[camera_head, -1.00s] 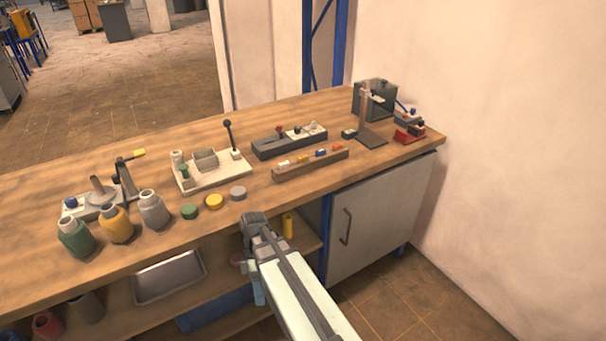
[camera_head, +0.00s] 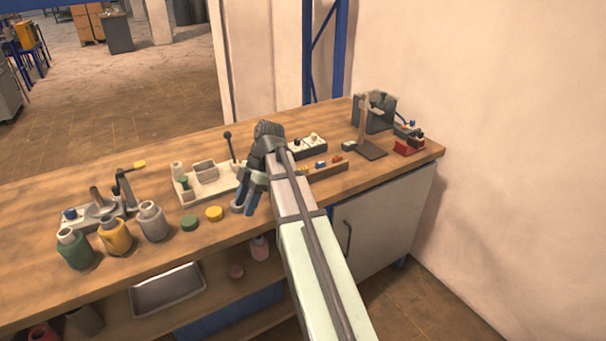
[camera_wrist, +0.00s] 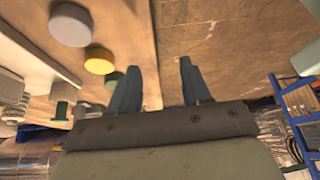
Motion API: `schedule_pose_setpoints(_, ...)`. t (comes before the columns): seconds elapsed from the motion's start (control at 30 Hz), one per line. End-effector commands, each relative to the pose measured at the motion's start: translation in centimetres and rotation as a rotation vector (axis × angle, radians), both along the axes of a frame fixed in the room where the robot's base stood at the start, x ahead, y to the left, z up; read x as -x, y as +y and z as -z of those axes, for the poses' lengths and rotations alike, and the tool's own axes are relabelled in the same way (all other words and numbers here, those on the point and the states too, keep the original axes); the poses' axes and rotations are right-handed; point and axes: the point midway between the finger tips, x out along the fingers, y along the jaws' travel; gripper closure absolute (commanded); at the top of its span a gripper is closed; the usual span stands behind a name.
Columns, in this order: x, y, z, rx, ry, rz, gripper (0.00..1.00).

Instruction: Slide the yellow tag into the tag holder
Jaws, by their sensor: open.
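A small yellow piece (camera_head: 303,168), likely the yellow tag, sits in a low brown rack (camera_head: 330,172) on the workbench, beside blue and orange pieces. My arm hides the rack's left end. I cannot tell for sure which thing is the tag holder. A dark fixture with a pale top (camera_head: 308,147) stands behind the rack, its left part hidden by my arm. My gripper (camera_head: 249,209) is open and empty over the bench, left of the rack and close to the grey cap. In the wrist view, its two blue-grey fingers (camera_wrist: 158,77) stand apart with nothing between them.
Green (camera_head: 189,223) and yellow (camera_head: 214,213) round caps lie left of my gripper, with several bottles (camera_head: 153,222) beyond. A cream tray (camera_head: 200,182) with an upright lever stands behind. A brown stand (camera_head: 369,148) is at right.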

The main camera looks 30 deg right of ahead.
Motion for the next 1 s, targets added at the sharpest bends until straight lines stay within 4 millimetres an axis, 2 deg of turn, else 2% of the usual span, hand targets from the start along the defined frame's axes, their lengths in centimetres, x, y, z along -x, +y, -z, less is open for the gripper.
schedule_pose_setpoints(0.03,-1.0,-0.9,-1.4,0.004,-0.029,-0.005,0.52)
schedule_pose_setpoints(0.17,-3.0,-3.4,-4.2,0.030,-0.091,-0.017,0.52)
schedule_pose_setpoints(0.23,-4.5,-5.6,-5.8,0.065,-0.121,-0.018,0.52)
schedule_pose_setpoints(0.3,-6.3,-8.9,-7.3,0.123,-0.138,-0.007,0.52)
schedule_pose_setpoints(0.4,-8.3,-13.5,-8.5,0.216,-0.134,0.018,0.52)
schedule_pose_setpoints(0.5,-9.8,-18.0,-9.2,0.308,-0.115,0.046,0.52)
schedule_pose_setpoints(0.63,-11.0,-22.9,-10.0,0.411,-0.084,0.077,0.52)
schedule_pose_setpoints(0.7,-11.3,-24.6,-10.3,0.448,-0.071,0.088,0.52)
schedule_pose_setpoints(0.8,-11.3,-25.8,-10.3,0.477,-0.061,0.096,0.52)
schedule_pose_setpoints(0.87,-11.3,-26.1,-9.8,0.483,-0.057,0.098,0.52)
schedule_pose_setpoints(1.0,-11.1,-26.0,-7.7,0.483,-0.056,0.098,0.52)
